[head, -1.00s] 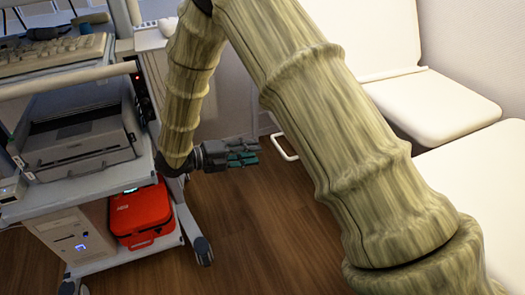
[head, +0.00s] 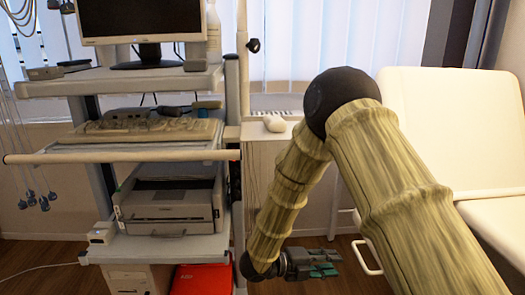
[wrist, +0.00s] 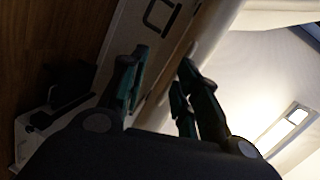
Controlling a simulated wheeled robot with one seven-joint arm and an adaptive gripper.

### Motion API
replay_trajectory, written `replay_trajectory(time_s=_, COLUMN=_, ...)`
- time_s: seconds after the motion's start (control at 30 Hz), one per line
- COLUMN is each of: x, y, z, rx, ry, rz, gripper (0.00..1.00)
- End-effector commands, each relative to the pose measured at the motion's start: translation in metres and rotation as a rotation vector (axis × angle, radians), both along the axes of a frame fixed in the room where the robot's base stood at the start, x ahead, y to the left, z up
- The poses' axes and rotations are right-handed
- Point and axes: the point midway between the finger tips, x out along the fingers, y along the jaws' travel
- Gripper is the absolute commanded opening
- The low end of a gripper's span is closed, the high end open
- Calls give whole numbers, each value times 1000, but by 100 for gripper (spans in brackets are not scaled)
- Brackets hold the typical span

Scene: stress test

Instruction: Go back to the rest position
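My gripper (head: 325,263) hangs low at the end of my arm in the head view, to the right of the equipment cart and left of the white examination couch. In the wrist view my gripper (wrist: 160,90) has its teal-padded fingers apart, with a gap between them. Nothing shows between the fingers. My arm bends down from a dark elbow joint and has a bark-like, wood-coloured surface.
The cart (head: 150,250) on the left holds a monitor (head: 140,22), a keyboard (head: 150,128), a printer (head: 170,200) and a red case (head: 203,280). The padded couch (head: 450,130) stands at right. Wooden floor (head: 335,285) shows below my gripper.

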Motion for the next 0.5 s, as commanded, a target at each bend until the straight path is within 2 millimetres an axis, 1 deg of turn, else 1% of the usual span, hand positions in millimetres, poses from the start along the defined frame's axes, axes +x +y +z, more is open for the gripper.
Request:
replay_trajectory(time_s=0.03, x=0, y=-10, z=-18, rx=-1, ry=71, rz=69, gripper=32)
replay_trajectory(time_s=0.1, x=1, y=-20, z=-42, rx=-1, ry=177, rz=180, gripper=32)
replay_trajectory(time_s=0.27, x=-7, y=-35, z=-99, rx=-6, ry=433, rz=436, gripper=32)
replay_trajectory(time_s=0.3, x=-11, y=-38, z=-113, rx=-7, ry=499, rz=502, gripper=32)
replay_trajectory(time_s=0.37, x=-20, y=-40, z=-135, rx=-9, ry=601, rz=600, gripper=32)
replay_trajectory(time_s=0.4, x=-28, y=-41, z=-149, rx=-11, ry=669, rz=667, gripper=32)
replay_trajectory(time_s=0.47, x=-41, y=-42, z=-170, rx=-12, ry=772, rz=768, gripper=32)
replay_trajectory(time_s=0.5, x=-51, y=-42, z=-184, rx=-13, ry=839, rz=837, gripper=32)
